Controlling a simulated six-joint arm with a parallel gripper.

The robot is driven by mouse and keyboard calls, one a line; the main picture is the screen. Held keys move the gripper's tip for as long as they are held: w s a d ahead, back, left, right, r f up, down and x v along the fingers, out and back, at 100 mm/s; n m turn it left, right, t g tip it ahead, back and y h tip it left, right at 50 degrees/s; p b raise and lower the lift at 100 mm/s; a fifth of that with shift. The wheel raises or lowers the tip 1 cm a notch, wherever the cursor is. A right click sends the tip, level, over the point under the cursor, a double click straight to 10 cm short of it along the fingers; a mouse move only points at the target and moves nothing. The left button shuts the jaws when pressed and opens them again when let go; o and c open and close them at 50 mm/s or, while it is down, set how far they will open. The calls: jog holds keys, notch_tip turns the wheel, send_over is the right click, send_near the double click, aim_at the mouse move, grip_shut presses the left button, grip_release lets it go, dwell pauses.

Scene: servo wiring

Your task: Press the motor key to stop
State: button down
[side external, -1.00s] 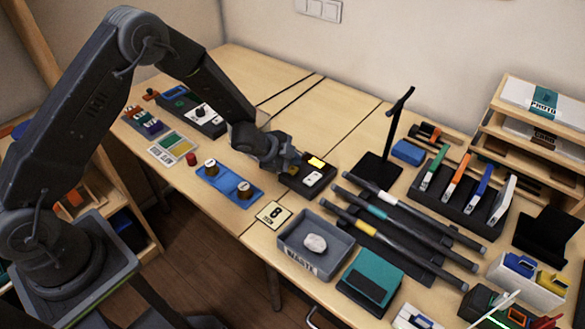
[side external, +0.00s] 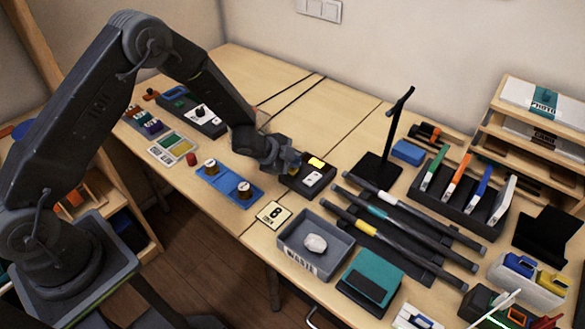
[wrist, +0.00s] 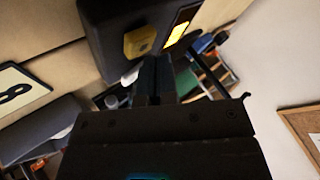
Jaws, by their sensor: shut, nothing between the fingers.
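A dark control box (side external: 322,187) sits on the table with a lit yellow panel (side external: 316,162) and a white key (side external: 313,178) on top. In the wrist view the box (wrist: 103,30) is at the top, with a yellow key (wrist: 140,42), the lit panel (wrist: 177,33) and part of a white piece (wrist: 131,76). My gripper (side external: 294,162) is at the box's left side, shut and empty. In the wrist view its fingertips (wrist: 155,62) are just below the yellow key. I cannot tell whether they touch it.
A blue tray with two spools (side external: 228,184) lies left of the box, with a card marked 8 (side external: 274,214) in front. A grey waste bin (side external: 315,245) stands nearer. Several rods (side external: 400,225) and a black stand (side external: 378,168) are to the right.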

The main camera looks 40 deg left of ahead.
aim_at(293, 170)
jog(key=shift+f, duration=0.5)
dwell(0.9)
jog(key=shift+r, duration=3.45)
